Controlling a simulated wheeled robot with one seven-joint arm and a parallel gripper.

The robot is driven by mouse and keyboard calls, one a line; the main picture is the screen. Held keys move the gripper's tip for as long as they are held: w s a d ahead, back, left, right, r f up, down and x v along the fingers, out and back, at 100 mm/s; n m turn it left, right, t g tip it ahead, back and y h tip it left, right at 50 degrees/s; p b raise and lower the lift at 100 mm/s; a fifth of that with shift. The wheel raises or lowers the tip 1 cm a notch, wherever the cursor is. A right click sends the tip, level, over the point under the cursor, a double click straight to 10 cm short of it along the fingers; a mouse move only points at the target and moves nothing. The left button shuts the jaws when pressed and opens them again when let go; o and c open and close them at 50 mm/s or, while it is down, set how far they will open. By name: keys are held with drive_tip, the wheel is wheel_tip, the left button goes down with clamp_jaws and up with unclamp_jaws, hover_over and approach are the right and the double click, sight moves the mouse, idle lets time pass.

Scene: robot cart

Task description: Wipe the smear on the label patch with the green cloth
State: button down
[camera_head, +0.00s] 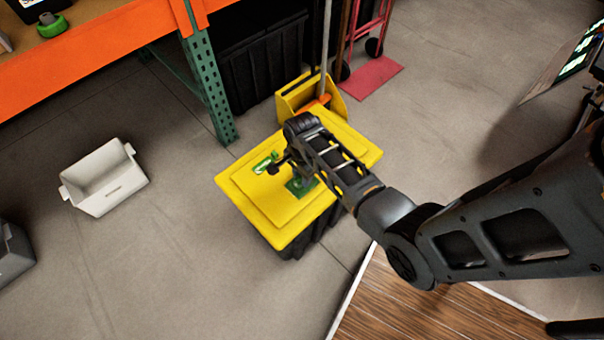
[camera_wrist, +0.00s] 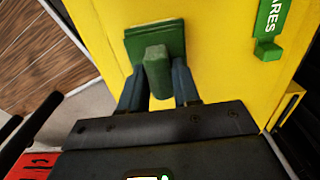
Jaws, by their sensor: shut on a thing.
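The green cloth (camera_wrist: 133,38) is a flat square pad with a raised block grip. My gripper (camera_wrist: 158,88) is shut on that grip, with one finger on each side. In the head view the cloth (camera_head: 300,187) is over the yellow lid (camera_head: 238,186), partly hidden by my gripper (camera_head: 290,172). I cannot tell whether it touches the lid. The label patch (camera_head: 264,163) is green with white on it, left of the cloth. In the wrist view the label patch (camera_wrist: 279,22) reads "ARES", cut off by the frame. A darker green patch (camera_wrist: 268,50) at its end may be the smear.
The yellow-lidded dark bin stands on grey floor. A yellow bucket (camera_head: 292,100) with upright handles is behind it. A green rack post (camera_head: 208,85) with an orange shelf beam is at left. A grey-white tote (camera_head: 105,180) lies on the floor left. A red hand truck (camera_head: 372,82) stands behind.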

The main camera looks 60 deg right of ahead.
idle(0.6)
drive_tip(key=shift+w+a+p, duration=0.2)
drive_tip(key=shift+a+p, duration=0.15)
drive_tip(key=shift+a, duration=0.55)
drive_tip(key=shift+s+d, duration=0.25)
drive_tip(key=shift+d, duration=0.65)
drive_tip(key=shift+s+d, duration=0.2)
drive_tip(key=shift+d, duration=0.7)
